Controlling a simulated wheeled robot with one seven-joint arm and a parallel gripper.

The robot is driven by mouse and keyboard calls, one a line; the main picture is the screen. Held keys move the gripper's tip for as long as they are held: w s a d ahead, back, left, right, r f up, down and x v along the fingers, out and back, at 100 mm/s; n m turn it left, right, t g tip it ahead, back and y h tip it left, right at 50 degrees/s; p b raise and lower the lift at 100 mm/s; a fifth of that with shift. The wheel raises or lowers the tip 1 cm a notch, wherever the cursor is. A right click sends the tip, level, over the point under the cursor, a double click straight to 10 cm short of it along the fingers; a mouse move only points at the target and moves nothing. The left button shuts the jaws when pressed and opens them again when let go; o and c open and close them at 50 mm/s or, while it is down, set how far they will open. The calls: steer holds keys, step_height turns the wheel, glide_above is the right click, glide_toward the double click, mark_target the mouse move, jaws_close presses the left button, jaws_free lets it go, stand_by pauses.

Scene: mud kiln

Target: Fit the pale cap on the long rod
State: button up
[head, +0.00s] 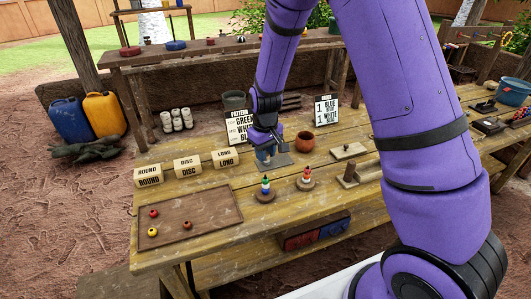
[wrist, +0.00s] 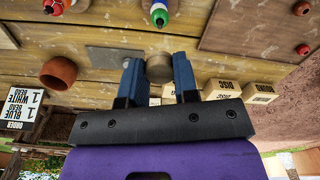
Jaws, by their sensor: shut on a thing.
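My gripper (head: 265,156) hangs low over the back of the workbench, beside a grey plate (head: 280,160). In the wrist view its blue fingers (wrist: 157,78) are shut on a round, dull tan piece (wrist: 158,67); I cannot tell for sure that this is the pale cap. I cannot tell which upright is the long rod.
A terracotta pot (head: 305,141) stands right of my gripper. Boxes marked ROUND (head: 148,176), DISC (head: 187,166) and LONG (head: 225,159) line the back left. A brown tray (head: 205,225) holds a few small beads. Order signs (head: 326,111) stand behind.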

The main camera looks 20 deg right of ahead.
steer(key=shift+f, duration=2.75)
steer(key=shift+f, duration=1.3)
stand_by(0.9)
steer(key=o, duration=1)
steer(key=shift+r, duration=4)
